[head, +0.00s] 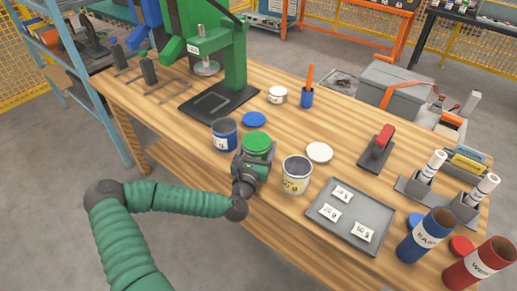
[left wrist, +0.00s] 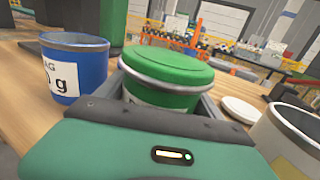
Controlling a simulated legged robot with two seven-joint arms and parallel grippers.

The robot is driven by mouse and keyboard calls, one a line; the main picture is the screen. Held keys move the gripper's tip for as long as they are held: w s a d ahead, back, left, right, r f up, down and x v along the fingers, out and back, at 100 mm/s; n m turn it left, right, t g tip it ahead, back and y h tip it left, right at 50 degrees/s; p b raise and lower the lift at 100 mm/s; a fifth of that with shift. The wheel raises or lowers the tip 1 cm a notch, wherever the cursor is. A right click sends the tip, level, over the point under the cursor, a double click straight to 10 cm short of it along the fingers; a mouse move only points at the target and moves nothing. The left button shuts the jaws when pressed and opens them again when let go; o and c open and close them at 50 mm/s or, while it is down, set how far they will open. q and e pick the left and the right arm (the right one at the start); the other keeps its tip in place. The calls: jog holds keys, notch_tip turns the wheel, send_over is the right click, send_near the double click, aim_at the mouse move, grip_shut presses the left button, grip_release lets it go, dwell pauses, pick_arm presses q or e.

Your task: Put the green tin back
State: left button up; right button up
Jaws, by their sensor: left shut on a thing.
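The green tin (head: 257,143) stands at the front of the wooden bench with its green lid on. It fills the middle of the left wrist view (left wrist: 165,72), with part of a white label showing. My left gripper (head: 254,160) is shut on the green tin from the front side. Its jaws lie around the tin's body, and the tin's lower part is hidden by the gripper. I cannot tell if the tin's base touches the bench. My right gripper is not in view.
An open blue tin (head: 224,135) stands close left of the green tin, and an open pale tin (head: 296,175) close right. A blue lid (head: 254,119) and white lid (head: 319,152) lie nearby. A grey tray (head: 352,214) with labelled cards is farther right. A green press (head: 236,60) stands behind.

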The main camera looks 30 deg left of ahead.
pick_arm(q)
jog(key=shift+d+f, duration=0.2)
jog(key=shift+d, duration=0.05)
jog(key=o, duration=1.4)
jog(key=shift+o, duration=0.2)
jog(key=shift+a, duration=0.1)
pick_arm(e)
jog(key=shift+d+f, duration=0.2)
pick_arm(q)
jog(key=v, duration=0.8)
jog(key=shift+s+p, duration=0.15)
jog(key=shift+p, duration=0.15)
jog(key=s+p, duration=0.1)
jog(key=p, duration=0.1)
jog(key=s+d+r+p, duration=0.1)
jog(key=p, duration=0.1)
jog(key=shift+s, duration=0.15)
jog(key=shift+s+f+p, duration=0.15)
jog(key=shift+s+p, duration=0.1)
jog(key=shift+p, duration=0.05)
jog(key=shift+s+d+f, duration=0.2)
jog(key=shift+s+f, duration=0.05)
jog(key=shift+s, duration=0.05)
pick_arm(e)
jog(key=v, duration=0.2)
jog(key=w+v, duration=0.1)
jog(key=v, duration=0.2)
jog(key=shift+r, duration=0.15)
